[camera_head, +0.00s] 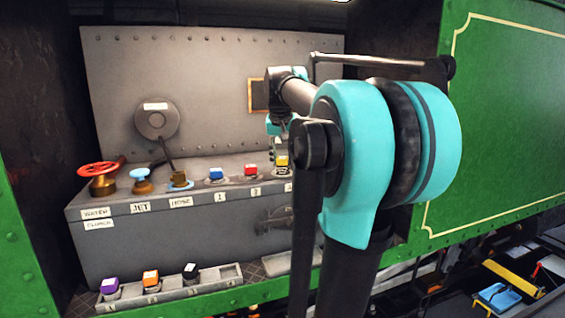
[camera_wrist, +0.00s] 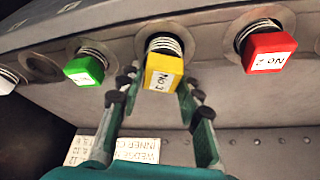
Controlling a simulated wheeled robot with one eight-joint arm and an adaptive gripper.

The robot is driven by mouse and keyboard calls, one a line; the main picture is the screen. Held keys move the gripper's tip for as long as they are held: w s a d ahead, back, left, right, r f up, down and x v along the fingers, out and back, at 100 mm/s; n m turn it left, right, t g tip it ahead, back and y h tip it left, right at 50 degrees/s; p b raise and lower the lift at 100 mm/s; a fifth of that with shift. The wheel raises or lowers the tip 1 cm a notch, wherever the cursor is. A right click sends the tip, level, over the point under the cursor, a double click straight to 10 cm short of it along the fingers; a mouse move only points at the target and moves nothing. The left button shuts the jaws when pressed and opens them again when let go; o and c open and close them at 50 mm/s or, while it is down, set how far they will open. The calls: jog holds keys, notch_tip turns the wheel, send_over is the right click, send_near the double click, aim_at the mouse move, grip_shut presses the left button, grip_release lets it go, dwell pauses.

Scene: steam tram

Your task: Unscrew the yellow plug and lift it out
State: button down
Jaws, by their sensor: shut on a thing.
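The yellow plug (camera_wrist: 163,76) has a square cap with a label that reads "No 3", and its ribbed threaded shank shows between cap and hole. In the head view the yellow plug (camera_head: 282,161) sits at the right of the row on the grey box top. My gripper (camera_wrist: 160,86) has its dark-tipped fingers on both sides of the yellow cap and is shut on it. Its tips are partly hidden behind the cap. In the head view my arm covers much of the area around the plug.
Close beside it are a green plug (camera_wrist: 84,71) and a red plug (camera_wrist: 268,53), both with threads showing. A blue plug (camera_head: 216,173) stands farther left. A low tray (camera_head: 170,293) holds purple, orange and black plugs. A riveted wall rises behind.

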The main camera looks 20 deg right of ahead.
aim_at(283, 157)
jog(key=shift+r, duration=2.95)
